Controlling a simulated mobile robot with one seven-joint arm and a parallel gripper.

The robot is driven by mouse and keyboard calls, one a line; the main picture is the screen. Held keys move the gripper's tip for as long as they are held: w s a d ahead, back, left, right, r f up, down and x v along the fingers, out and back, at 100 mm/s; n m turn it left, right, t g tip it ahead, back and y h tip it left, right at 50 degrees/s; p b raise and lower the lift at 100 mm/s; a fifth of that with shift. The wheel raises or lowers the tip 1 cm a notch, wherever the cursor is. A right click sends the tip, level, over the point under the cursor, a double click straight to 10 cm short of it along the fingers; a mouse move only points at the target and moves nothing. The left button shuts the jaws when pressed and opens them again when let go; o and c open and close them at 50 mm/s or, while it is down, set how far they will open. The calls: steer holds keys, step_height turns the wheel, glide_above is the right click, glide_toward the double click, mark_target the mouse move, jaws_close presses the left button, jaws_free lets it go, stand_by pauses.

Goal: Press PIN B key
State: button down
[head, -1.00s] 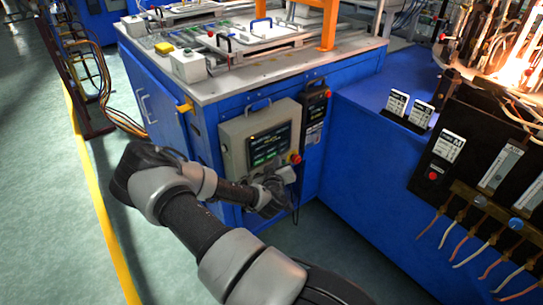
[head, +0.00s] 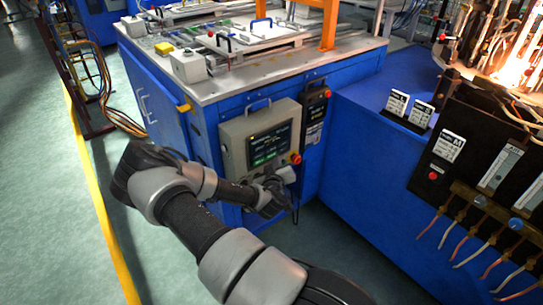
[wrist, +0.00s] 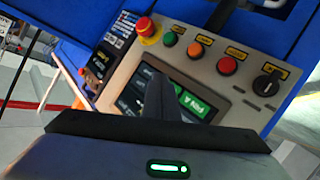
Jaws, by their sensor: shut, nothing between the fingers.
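The PIN B key cannot be told for certain. My gripper (wrist: 158,80) is shut and empty, its fingers in front of the screen and hiding part of it. Whether the tips touch the glass is unclear. In the head view my gripper (head: 287,174) is at the panel's lower right.
Above the screen in the wrist view are a red emergency button (wrist: 147,29), several coloured push buttons and a black rotary knob (wrist: 268,82). A black box (head: 315,117) is mounted right of the panel. Green floor (head: 52,190) lies open at left.

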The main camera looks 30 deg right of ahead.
steer(key=shift+w, duration=0.1)
stand_by(0.3)
steer(key=shift+w, duration=0.35)
steer(key=shift+w+b, duration=0.35)
stand_by(0.5)
steer(key=shift+s, duration=0.8)
steer(key=shift+s+d+p, duration=0.2)
steer(key=shift+s+p, duration=0.15)
steer(key=shift+s, duration=2.15)
